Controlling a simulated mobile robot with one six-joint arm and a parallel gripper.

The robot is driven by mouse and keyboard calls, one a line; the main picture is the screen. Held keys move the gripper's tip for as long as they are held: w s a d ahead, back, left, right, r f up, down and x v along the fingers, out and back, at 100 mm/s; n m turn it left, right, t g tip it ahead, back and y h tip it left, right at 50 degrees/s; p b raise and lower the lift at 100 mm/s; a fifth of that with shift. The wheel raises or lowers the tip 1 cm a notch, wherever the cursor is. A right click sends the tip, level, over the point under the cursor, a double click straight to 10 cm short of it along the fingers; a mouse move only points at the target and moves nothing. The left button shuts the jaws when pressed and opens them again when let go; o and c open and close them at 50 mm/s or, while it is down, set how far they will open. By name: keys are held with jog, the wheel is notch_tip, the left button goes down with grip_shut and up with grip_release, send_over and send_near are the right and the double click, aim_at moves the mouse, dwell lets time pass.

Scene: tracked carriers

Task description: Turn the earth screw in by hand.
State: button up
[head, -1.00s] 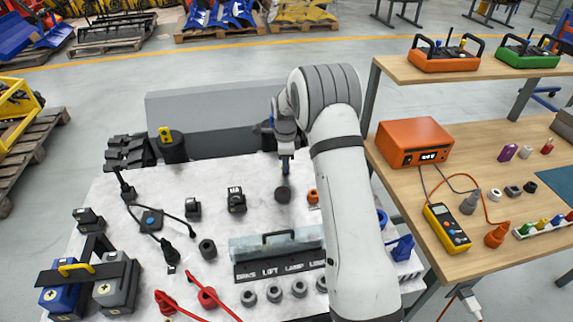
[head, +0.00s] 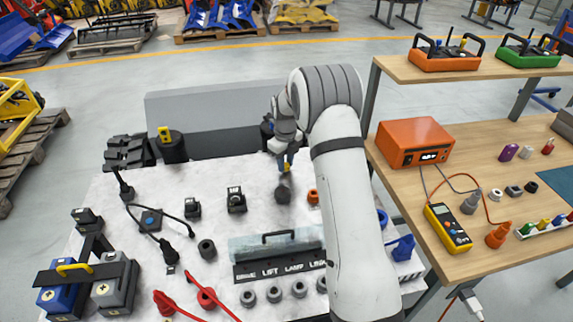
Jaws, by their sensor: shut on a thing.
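The earth screw, as far as I can tell, is the dark round knob (head: 283,194) on the pale deck in the head view, just left of my white arm. My gripper (head: 285,175) points down at it from above. It is shut on the knob, and its small fingers show blue and yellow marks. The fingertips are too small to see in detail. The thread and the hole under the knob are hidden.
A small orange part (head: 313,197) stands close to the right of the knob. Black block-like parts (head: 236,200) stand to its left. A clear cover with a handle (head: 275,243) lies in front. A wooden bench (head: 460,130) is at right.

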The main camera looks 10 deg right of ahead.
jog(key=o, duration=0.8)
jog(key=n, duration=1.5)
jog(key=shift+b, duration=0.3)
jog(key=n, duration=0.6)
jog(key=shift+n, duration=0.4)
jog(key=n, duration=0.7)
